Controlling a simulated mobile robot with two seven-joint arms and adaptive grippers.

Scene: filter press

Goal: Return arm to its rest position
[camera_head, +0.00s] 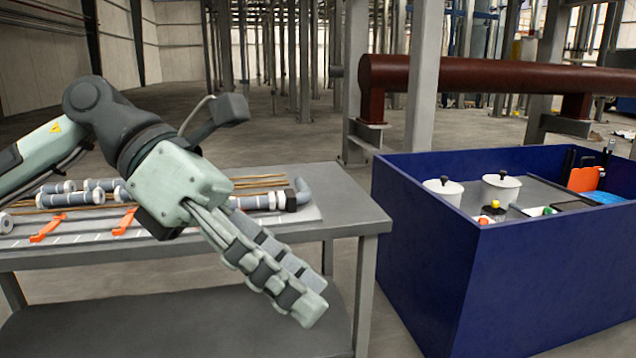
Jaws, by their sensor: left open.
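My left arm comes in from the left, over the grey table (345,205). Its left gripper (312,298) hangs in front of the table's right end, pointing down and to the right. The fingers are open with nothing between them. My right gripper does not show in this view.
Grey pipe pieces (65,198), thin brown rods and orange clamps (47,228) lie on the table. A blue bin (425,245) stands to the right, holding white lidded pots (501,188) and small items. A gap separates table and bin. A red-brown pipe (480,75) runs behind.

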